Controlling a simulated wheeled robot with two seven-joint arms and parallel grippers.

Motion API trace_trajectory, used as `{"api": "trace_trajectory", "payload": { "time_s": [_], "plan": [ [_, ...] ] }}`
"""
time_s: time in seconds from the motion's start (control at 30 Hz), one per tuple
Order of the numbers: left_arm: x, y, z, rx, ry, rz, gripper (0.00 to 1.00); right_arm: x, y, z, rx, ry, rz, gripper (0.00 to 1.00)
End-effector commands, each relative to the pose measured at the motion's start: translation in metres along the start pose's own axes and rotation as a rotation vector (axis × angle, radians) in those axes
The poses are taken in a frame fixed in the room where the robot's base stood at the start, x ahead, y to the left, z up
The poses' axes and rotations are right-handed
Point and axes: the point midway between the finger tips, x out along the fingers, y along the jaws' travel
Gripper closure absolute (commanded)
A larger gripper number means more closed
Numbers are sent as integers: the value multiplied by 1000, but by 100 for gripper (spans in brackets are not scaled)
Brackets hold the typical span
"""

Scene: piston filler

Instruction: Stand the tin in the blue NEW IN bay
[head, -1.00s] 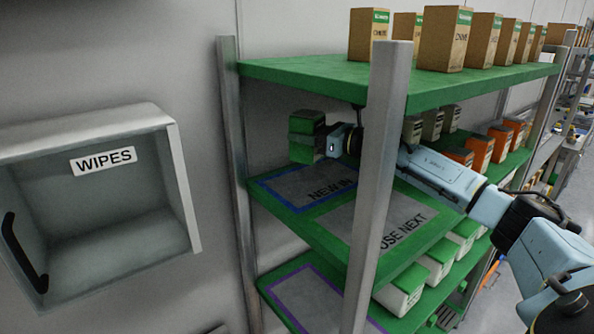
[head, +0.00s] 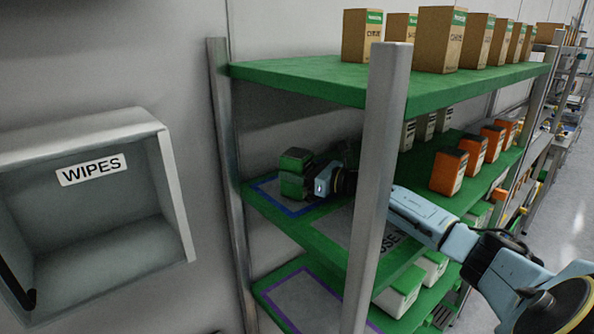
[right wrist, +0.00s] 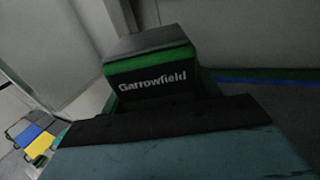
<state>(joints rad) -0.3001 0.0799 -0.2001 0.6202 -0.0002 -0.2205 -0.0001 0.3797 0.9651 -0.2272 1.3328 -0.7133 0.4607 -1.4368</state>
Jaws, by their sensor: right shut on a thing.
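The green tin (head: 292,176) is upright over the NEW IN bay on the middle shelf in the head view. My right gripper (head: 308,180) is shut on it from the right side. The blue-outlined NEW IN bay (head: 265,188) lies under the tin, its lettering hidden by the gripper and arm. The tin's base is at or just above the bay; I cannot tell if it touches. The right wrist view shows the tin (right wrist: 155,75) with its dark "Garrowfield" label beyond the gripper body. My left gripper is not in view.
A grey upright post (head: 376,190) stands in front of my right arm. The green top shelf (head: 300,78) is above the tin. Orange boxes (head: 448,172) stand farther right on the middle shelf. A WIPES box (head: 95,210) is on the left wall.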

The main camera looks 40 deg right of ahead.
Motion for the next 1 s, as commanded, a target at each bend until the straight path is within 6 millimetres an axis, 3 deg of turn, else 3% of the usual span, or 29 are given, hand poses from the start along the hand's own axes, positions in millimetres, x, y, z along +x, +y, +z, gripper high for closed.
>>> {"api": "trace_trajectory", "payload": {
  "time_s": [0.33, 0.37, 0.5, 0.9, 1.0],
  "plan": [
    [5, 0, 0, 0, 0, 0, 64, 0, 0, -2, -2, -4, 0, 78],
    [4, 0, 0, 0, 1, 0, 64, 0, 0, -3, -1, 1, 1, 34],
    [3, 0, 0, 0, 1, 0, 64, 0, 0, -2, -1, 1, 1, 17],
    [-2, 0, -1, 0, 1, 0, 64, 0, 0, 2, 0, 1, 0, 17],
    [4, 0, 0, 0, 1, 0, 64, -11, -1, -3, 0, 4, -1, 17]
  ]
}}
